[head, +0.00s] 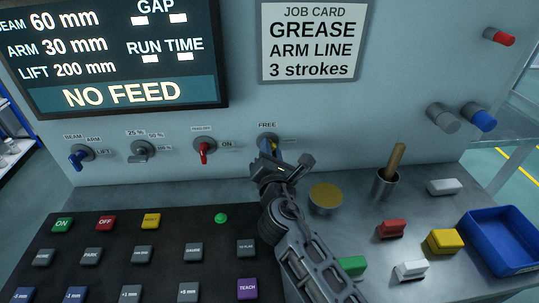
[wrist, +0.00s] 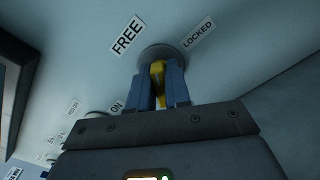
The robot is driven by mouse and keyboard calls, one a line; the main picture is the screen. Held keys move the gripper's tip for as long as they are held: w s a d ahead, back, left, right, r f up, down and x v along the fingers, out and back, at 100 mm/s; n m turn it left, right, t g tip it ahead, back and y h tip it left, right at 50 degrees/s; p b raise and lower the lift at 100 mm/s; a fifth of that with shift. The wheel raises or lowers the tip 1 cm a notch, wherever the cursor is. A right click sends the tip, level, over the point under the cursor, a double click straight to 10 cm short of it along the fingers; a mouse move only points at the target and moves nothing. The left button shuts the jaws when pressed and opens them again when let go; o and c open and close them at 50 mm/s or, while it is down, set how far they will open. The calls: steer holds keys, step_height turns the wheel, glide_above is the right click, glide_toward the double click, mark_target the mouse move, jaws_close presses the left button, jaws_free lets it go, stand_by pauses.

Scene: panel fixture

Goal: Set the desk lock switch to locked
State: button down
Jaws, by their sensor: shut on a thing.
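The desk lock switch is a round grey dial with a yellow lever (wrist: 157,69), set in the pale panel. In the wrist view the FREE label (wrist: 127,36) is at the dial's upper left and the LOCKED label (wrist: 198,32) at its upper right. My gripper (wrist: 160,82) has its two blue fingers shut on the yellow lever, one on each side. In the head view my gripper (head: 268,150) covers most of the switch, with the FREE label (head: 267,125) above it. The fingers hide much of the lever, so I cannot tell its exact setting.
A red-handled switch (head: 206,149) is left of the desk lock switch. A dark button console (head: 120,235) fills the lower left. On the right are a round tin (head: 325,197), a cup with a wooden handle (head: 385,185), several coloured blocks and a blue tray (head: 500,243).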

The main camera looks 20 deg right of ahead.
steer(key=m+b, duration=0.1)
steer(key=m, duration=0.1)
steer(key=m+b, duration=0.1)
steer(key=m, duration=0.1)
steer(key=m+b, duration=0.2)
steer(key=shift+d+f+m, duration=0.1)
steer(key=shift+f+m, duration=0.2)
steer(key=shift+f, duration=0.05)
steer(key=m+b, duration=0.3)
steer(key=m, duration=0.1)
steer(key=shift+m, duration=0.3)
steer(key=c, duration=1.2)
jaws_free()
steer(key=shift+r, duration=0.1)
steer(key=shift+o, duration=0.2)
steer(key=shift+s, duration=0.1)
steer(key=v, duration=0.7)
steer(key=shift+s+b, duration=0.35)
steer(key=shift+b, duration=0.1)
